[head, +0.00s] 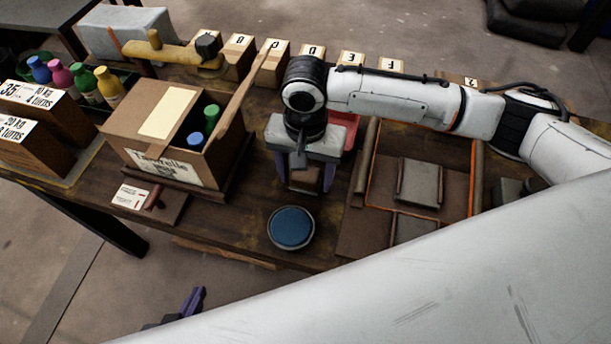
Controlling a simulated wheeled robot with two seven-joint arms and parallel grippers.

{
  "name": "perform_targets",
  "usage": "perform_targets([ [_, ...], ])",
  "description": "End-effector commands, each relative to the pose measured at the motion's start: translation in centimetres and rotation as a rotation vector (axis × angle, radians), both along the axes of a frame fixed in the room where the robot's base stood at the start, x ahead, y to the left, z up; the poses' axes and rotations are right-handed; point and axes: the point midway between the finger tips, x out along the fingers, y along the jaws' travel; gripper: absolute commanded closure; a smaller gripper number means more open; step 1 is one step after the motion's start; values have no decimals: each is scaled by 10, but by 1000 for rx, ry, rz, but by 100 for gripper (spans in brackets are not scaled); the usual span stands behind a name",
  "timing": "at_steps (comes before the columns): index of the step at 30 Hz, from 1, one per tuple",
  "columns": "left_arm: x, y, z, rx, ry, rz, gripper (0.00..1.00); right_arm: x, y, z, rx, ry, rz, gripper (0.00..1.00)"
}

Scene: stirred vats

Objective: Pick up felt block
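A small brown block (304,181), possibly the felt block, sits on the dark wooden table below my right gripper. My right gripper (306,186) points down with its two purple fingers spread, one on each side of this block. Gaps seem to show between fingers and block; contact cannot be made out. The block's upper part is hidden by the gripper body. My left gripper (190,301) shows only as a purple fingertip and a dark part at the bottom edge, over the floor; the rest is hidden behind a white arm link.
A round dish with a blue top (291,228) stands near the front edge. An open cardboard box (140,158) with bottles is left. A tray (455,166) holding a grey slab (418,182) lies right. Lettered wooden blocks (272,64) line the back. A red container (345,125) is behind the gripper.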

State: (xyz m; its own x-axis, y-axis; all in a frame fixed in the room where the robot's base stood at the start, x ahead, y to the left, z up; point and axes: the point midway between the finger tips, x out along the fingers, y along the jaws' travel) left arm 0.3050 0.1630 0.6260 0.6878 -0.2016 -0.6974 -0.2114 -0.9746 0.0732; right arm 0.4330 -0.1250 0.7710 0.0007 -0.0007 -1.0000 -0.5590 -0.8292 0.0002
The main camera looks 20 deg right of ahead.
Motion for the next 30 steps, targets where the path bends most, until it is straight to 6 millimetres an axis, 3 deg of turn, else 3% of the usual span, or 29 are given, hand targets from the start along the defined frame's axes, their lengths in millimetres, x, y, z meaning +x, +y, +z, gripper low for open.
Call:
perform_targets([
  [1,-1,0,0,0,2,1,100,0,0,0,0,0,0,48],
  [6,-4,0,-3,1,10,1,100,0,0,0,0,0,0,75],
  [17,-10,1,-8,3,25,1,100,0,0,7,1,-1,0,76],
  [23,-9,1,-3,2,22,3,100,1,1,34,2,-4,0,76],
  [30,-9,4,3,2,22,9,100,1,1,94,3,-4,1,76],
])
